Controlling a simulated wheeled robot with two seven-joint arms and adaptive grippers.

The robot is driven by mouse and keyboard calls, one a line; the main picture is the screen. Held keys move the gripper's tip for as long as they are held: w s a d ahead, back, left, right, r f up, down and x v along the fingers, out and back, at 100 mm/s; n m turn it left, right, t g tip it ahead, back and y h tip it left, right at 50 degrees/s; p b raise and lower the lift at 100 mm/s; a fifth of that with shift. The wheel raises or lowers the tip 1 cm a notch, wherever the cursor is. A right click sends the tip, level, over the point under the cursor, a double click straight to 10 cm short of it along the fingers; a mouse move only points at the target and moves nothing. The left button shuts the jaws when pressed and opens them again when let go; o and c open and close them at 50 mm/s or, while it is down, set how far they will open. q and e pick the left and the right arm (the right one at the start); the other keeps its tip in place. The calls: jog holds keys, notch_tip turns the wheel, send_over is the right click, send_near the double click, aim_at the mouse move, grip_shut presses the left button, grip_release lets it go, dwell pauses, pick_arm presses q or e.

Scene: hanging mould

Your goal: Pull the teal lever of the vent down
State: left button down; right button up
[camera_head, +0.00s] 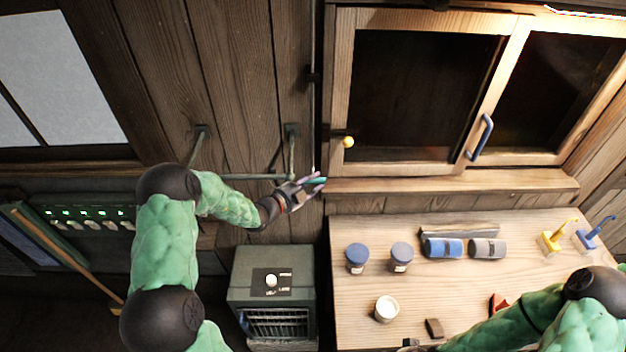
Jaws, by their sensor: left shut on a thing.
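The teal lever (317,182) shows as a small teal piece between the fingers of my left gripper (311,184), beside the lower left corner of the wooden cabinet. My left gripper is shut on the lever, and its fingers hide most of it. I cannot make out the vent's body behind the hand.
The wooden table (350,300) holds two blue-lidded jars, a white cup (387,309), blue and grey rolls, and yellow and blue tools. A grey metal box (272,262) stands left of it. A glass-doored cabinet (450,170) is above. A rail (250,177) runs along the wall.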

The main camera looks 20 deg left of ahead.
pick_arm(q)
jog(key=shift+r, duration=0.25)
jog(key=c, duration=0.9)
grip_release()
jog(key=v, duration=1.2)
